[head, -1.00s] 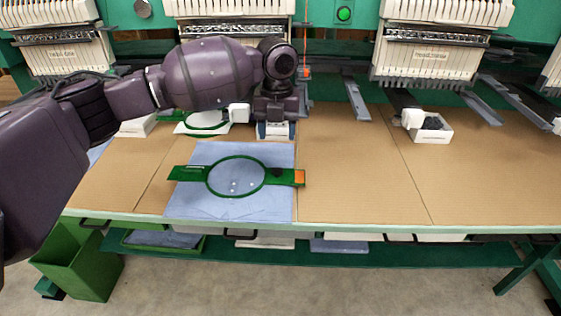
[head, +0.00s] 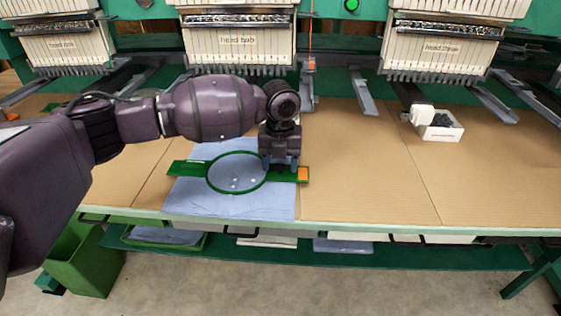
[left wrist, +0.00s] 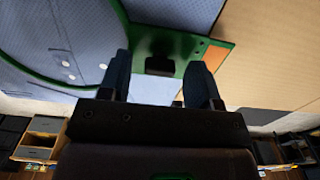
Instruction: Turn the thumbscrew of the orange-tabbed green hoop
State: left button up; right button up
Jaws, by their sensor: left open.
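The green hoop (head: 208,184) lies on a blue cloth (head: 190,208) on the table, with a flat green tab at each side. Its right tab carries an orange patch (head: 303,174). My left gripper (head: 281,166) is above that tab, pointing down, and hides the thumbscrew in the head view. In the left wrist view the dark thumbscrew (left wrist: 159,65) sits on the green tab, beside the orange patch (left wrist: 214,57). My left fingers (left wrist: 162,80) are open, one on each side of the thumbscrew's line; I cannot tell whether they touch it. My right gripper is not in view.
A white box (head: 440,132) of dark pieces stands at the right. Embroidery heads (head: 238,45) and grey arms (head: 362,92) line the back. The brown tabletop (head: 350,180) right of the hoop is clear. A green bin (head: 78,262) stands below the table.

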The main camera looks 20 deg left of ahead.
pick_arm(q)
jog(key=c, duration=0.9)
jog(key=shift+c, duration=0.2)
jog(key=shift+r, duration=0.1)
